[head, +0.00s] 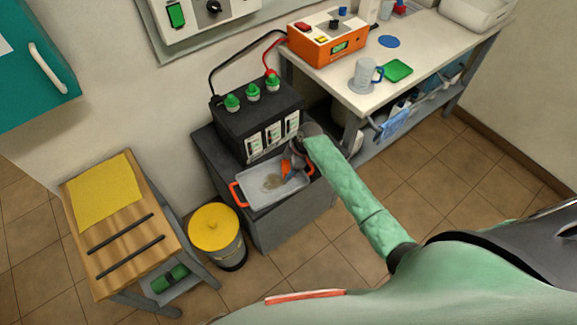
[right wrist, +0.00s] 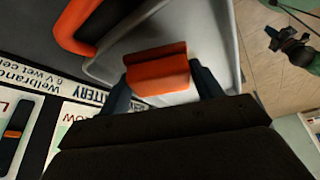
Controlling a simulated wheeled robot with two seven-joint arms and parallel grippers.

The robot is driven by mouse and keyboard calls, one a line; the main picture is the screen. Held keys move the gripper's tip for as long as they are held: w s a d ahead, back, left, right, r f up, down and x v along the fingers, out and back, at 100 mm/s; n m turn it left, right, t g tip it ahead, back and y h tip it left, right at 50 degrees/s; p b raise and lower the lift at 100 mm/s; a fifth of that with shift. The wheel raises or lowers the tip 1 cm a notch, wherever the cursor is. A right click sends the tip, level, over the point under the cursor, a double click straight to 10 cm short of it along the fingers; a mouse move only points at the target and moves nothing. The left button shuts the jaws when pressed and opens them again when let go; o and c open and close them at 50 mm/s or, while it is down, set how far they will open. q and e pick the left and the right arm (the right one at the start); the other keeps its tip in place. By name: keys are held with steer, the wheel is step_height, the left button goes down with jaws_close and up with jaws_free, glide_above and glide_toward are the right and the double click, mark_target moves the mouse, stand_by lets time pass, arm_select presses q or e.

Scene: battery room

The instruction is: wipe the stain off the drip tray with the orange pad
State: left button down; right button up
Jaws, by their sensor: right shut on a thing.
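The drip tray (head: 258,198) is a shallow grey-white tray with orange handles, on a dark stand in front of the battery. A brownish stain (head: 272,182) shows on the middle of its floor. My right gripper (head: 289,164) is over the right part of the tray, shut on the orange pad (head: 286,169), just right of the stain. In the right wrist view the pad (right wrist: 158,76) sits between the two fingers, with the tray (right wrist: 222,35) behind it. I cannot tell whether the pad touches the tray floor. My left gripper is not in view.
The black battery (head: 256,115) with green caps stands right behind the tray. An orange charger (head: 328,45) and a mug (head: 364,76) are on the bench at the right. A yellow-lidded bin (head: 215,228) and a wooden cart (head: 122,225) stand to the left.

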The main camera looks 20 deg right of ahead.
steer(key=shift+f+b, duration=0.45)
steer(key=shift+f, duration=0.5)
stand_by(0.4)
